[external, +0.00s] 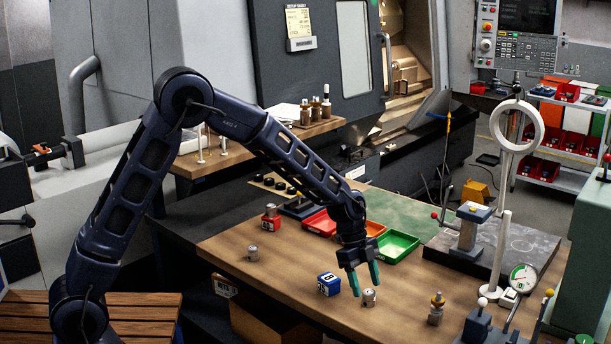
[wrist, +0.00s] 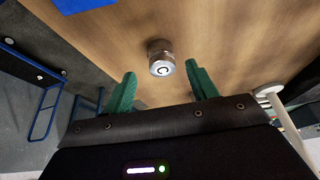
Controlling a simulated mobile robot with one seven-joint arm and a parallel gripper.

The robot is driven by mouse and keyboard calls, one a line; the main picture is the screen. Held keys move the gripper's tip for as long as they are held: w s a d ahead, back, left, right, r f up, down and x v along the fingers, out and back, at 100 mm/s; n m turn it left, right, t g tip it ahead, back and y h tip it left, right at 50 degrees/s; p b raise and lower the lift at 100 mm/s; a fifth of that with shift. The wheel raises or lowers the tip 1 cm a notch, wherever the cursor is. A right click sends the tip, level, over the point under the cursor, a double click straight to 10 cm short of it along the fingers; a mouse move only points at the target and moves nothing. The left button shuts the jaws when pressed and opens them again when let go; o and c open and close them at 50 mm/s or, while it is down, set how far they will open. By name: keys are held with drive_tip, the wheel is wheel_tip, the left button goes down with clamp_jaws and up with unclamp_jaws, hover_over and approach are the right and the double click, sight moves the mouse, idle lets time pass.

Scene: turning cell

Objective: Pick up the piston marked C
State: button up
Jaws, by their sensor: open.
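A small metal piston (external: 369,297) stands upright on the wooden table. In the wrist view the piston (wrist: 161,60) shows a dark mark on its pale top that looks like a C. My gripper (external: 366,284) is open and empty, pointing down with its green fingers close to this piston. In the wrist view the piston appears in the gap between the two fingertips (wrist: 160,72), apart from both. I cannot tell the exact height of the fingertips over it. Another piston (external: 253,253) stands farther left; its mark is too small to read.
A blue block marked B (external: 328,285) stands just left of my gripper. A red block (external: 271,223) with a metal part on top is farther back. Red, orange and green trays (external: 397,246) lie behind. A brass-topped part (external: 436,309) and a dial gauge (external: 522,278) stand right.

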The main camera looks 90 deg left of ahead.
sight(369, 291)
drive_tip(key=x, duration=0.4)
drive_tip(key=shift+w+a, duration=0.1)
drive_tip(key=c, duration=1.1)
drive_tip(key=shift+r, duration=0.1)
drive_tip(key=shift+r, duration=0.1)
